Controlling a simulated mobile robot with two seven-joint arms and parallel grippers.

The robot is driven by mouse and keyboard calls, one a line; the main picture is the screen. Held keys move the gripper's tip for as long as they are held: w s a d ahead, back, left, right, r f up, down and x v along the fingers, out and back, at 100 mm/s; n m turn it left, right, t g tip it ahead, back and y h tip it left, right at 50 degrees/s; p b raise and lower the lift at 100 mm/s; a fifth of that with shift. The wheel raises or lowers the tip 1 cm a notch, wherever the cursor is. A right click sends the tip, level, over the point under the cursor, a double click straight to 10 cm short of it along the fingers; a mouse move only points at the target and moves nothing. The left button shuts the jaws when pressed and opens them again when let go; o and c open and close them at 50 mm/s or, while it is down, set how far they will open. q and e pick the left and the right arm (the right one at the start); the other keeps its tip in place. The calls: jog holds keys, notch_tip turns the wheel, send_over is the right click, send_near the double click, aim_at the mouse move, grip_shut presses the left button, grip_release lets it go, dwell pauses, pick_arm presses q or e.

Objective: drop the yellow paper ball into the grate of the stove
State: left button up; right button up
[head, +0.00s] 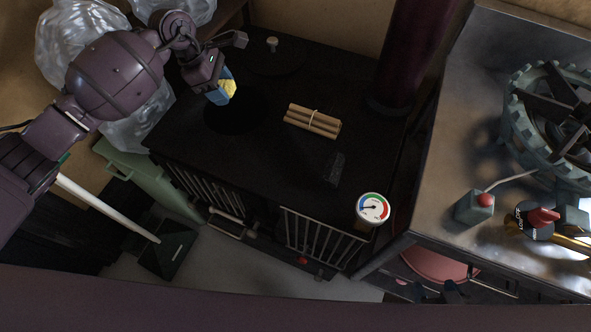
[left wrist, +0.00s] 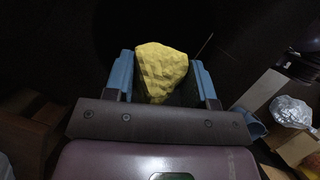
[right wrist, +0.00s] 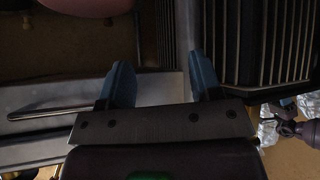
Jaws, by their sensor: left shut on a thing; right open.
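The yellow paper ball (head: 229,88) is held between the blue fingers of my left gripper (head: 222,92). It also shows in the left wrist view (left wrist: 161,72), pinched between both fingers. My left gripper is above the black stove top (head: 285,85), over or close to a round dark opening (head: 238,113). The ball's exact height above it is hard to tell. Barred grates (head: 318,240) show on the stove's front. My right gripper (right wrist: 160,80) is open and empty in the right wrist view, with vertical bars beyond it.
A tied bundle of sticks (head: 312,121), a dark block (head: 334,169) and a knob (head: 272,44) are on the stove top. A dark red pipe (head: 410,55) rises behind. A round gauge (head: 372,208) is at the front corner. A metal-topped bench (head: 450,130) stands right.

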pick_arm(q)
notch_tip(320, 180, down, 6)
jog(key=shift+r+b, duration=0.25)
jog(key=shift+b, duration=0.7)
jog(key=o, duration=1)
jog(key=shift+c, duration=0.2)
pick_arm(e)
jog(key=shift+w+a+f, duration=0.15)
jog(key=shift+w+f, duration=0.15)
jog(key=shift+f, duration=0.25)
pick_arm(q)
jog(key=p+v, duration=0.2)
jog(key=v, duration=0.8)
jog(key=shift+a+r, duration=0.2)
jog(key=shift+r, duration=0.15)
pick_arm(e)
jog(key=shift+s+r, duration=0.15)
jog(key=shift+r, duration=0.35)
pick_arm(q)
jog(key=shift+s, duration=0.1)
pick_arm(e)
jog(key=shift+r, duration=0.15)
